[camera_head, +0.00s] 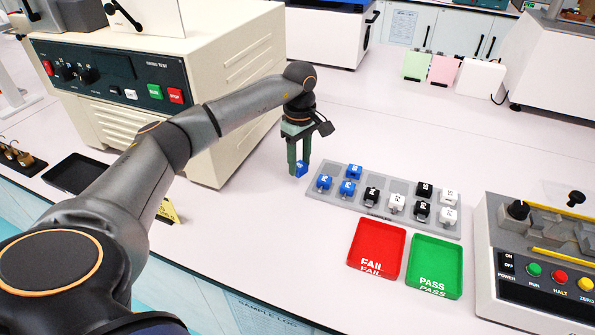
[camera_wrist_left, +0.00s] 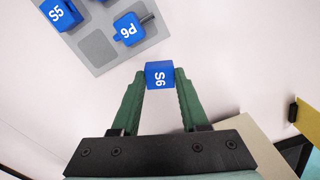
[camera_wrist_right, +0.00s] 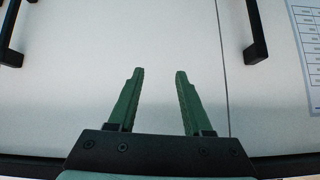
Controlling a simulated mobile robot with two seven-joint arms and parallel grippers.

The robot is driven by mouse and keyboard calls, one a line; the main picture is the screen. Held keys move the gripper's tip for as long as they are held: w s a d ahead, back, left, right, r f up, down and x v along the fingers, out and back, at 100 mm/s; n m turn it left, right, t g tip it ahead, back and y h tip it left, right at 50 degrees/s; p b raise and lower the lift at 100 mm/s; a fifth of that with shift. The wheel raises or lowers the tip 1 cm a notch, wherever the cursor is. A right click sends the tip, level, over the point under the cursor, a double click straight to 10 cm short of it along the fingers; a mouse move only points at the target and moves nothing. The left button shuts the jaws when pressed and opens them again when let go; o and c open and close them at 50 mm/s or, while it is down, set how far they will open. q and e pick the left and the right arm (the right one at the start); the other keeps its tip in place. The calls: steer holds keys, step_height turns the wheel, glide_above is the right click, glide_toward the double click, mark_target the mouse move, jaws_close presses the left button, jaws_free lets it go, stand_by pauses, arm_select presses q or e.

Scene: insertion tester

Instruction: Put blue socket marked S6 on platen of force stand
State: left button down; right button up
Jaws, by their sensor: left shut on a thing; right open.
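The blue socket marked S6 (camera_head: 301,169) is between the fingertips of my left gripper (camera_head: 298,165), left of the grey tray. In the left wrist view the S6 socket (camera_wrist_left: 159,76) shows its label, and the green fingers of my left gripper (camera_wrist_left: 160,84) are shut on it. My right gripper (camera_wrist_right: 159,75) is open and empty, in front of pale cabinet doors in the right wrist view. I cannot make out the force stand's platen for certain; a grey-topped machine with buttons (camera_head: 545,265) stands at the right.
The grey tray (camera_head: 317,192) holds several blue, black and white parts. The red FAIL tray (camera_head: 377,247) and green PASS tray (camera_head: 434,266) lie in front of it. A large cream machine (camera_head: 235,75) stands behind my left arm.

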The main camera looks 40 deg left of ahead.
arm_select(q)
steer(key=shift+a+f, duration=0.15)
steer(key=shift+f, duration=0.1)
steer(key=shift+w+a+f, duration=0.1)
steer(key=shift+a+f, duration=0.05)
steer(key=shift+f, duration=0.75)
steer(key=shift+a+f, duration=0.1)
steer(key=shift+f, duration=0.8)
steer(key=shift+c, duration=2.1)
jaws_free()
steer(key=shift+f, duration=0.15)
